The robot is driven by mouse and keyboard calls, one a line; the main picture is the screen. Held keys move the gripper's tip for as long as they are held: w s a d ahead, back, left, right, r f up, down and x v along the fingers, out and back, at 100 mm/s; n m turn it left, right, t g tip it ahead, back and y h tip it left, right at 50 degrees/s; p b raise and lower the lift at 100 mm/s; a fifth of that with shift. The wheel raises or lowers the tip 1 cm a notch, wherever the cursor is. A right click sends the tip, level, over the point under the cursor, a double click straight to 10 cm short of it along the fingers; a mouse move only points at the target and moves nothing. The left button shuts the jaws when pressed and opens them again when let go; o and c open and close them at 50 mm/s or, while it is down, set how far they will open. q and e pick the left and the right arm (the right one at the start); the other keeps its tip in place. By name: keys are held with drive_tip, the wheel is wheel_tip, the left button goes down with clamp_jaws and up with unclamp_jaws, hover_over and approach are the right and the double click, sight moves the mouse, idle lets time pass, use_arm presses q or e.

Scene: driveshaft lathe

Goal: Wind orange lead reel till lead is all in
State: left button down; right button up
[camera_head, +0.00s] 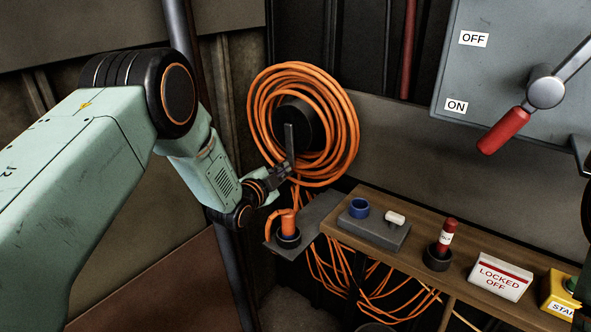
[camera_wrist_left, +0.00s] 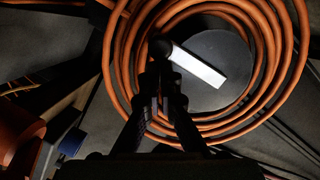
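The reel (camera_head: 292,122) is on the back wall, with a dark round hub and thick coils of orange lead (camera_head: 345,150) around it. A grey crank arm (camera_head: 289,140) crosses the hub and points down. My left gripper (camera_head: 276,178) is at the crank's lower end. In the left wrist view the gripper's fingers (camera_wrist_left: 163,90) close around the dark crank handle (camera_wrist_left: 160,48), and the crank arm (camera_wrist_left: 200,68) looks pale. Loose orange lead (camera_head: 335,270) hangs in loops below the bench. An orange plug (camera_head: 288,224) stands in a black holder on a grey plate. My right gripper is out of view.
A wooden bench (camera_head: 455,262) runs right of the reel. A red-handled switch lever (camera_head: 504,131) is above.

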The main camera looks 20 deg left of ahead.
use_arm(q)
drive_tip(key=w+a+r+m+t+h+b, duration=0.1)
drive_tip(key=w+a+r+m+t, duration=0.1)
drive_tip(key=a+m, duration=0.3)
drive_tip(key=w+a+r+m+t+h+b, duration=0.1)
drive_tip(key=a+r+m, duration=0.3)
drive_tip(key=m, duration=0.9)
drive_tip(key=shift+w+a+r+m+t+b, duration=0.15)
drive_tip(key=shift+w+a+m+t+b, duration=0.25)
drive_tip(key=shift+a, duration=0.45)
